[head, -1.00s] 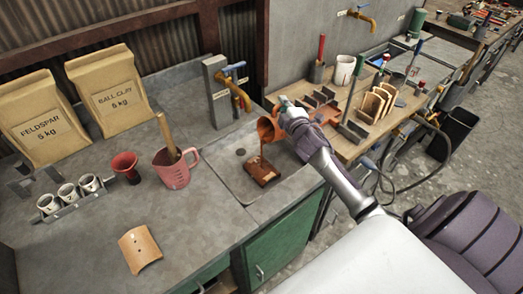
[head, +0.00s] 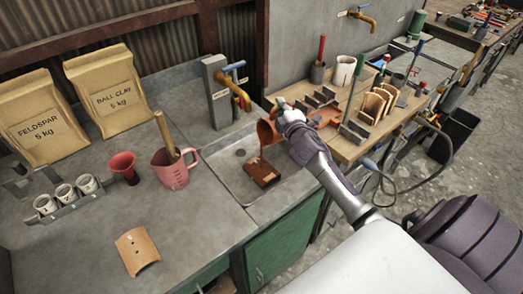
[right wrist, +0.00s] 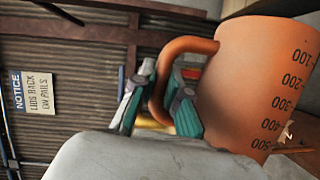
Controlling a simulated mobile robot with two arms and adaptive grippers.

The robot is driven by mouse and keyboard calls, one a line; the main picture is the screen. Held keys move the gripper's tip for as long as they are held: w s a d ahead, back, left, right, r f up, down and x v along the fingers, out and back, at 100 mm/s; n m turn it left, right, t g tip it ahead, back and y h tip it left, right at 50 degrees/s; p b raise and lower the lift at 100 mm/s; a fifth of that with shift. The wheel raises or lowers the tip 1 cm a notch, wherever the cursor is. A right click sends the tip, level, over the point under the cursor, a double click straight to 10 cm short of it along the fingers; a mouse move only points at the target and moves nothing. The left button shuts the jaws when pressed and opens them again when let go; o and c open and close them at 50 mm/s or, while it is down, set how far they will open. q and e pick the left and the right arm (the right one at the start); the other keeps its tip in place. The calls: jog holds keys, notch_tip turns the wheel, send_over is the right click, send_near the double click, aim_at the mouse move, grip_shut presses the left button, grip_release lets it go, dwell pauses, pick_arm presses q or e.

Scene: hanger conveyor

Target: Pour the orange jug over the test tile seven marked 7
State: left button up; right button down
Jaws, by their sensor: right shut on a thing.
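The orange jug (head: 267,132) is tipped to the left over the sink. A thin dark stream falls from its lip onto a tile (head: 262,174) lying in the sink; the tile's top looks wet and dark brown, and no number is readable on it. My right gripper (head: 285,112) is shut on the jug's handle. In the right wrist view the jug (right wrist: 258,85) shows its volume marks, and the fingers of my right gripper (right wrist: 160,100) close around the handle. My left gripper is not in view.
A pink measuring jug (head: 173,172) with a wooden stick and a red funnel cup (head: 124,166) stand left of the sink (head: 222,170). A brass tap (head: 240,97) is behind it. A curved tan tile (head: 137,252) lies at the front left. Wooden racks stand right.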

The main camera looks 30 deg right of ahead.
aim_at(274, 111)
dwell(0.3)
jog(key=shift+a+f+n+b, duration=0.3)
jog(key=shift+a+n+b, duration=0.25)
jog(key=shift+b, duration=0.5)
jog(key=shift+a, duration=0.15)
jog(key=shift+a+f+t+b, duration=0.1)
jog(key=shift+t+b, duration=0.2)
jog(key=shift+a+n+b, duration=0.4)
jog(key=shift+n+b, duration=0.05)
jog(key=shift+s+a, duration=0.1)
jog(key=shift+a, duration=0.15)
dwell(0.6)
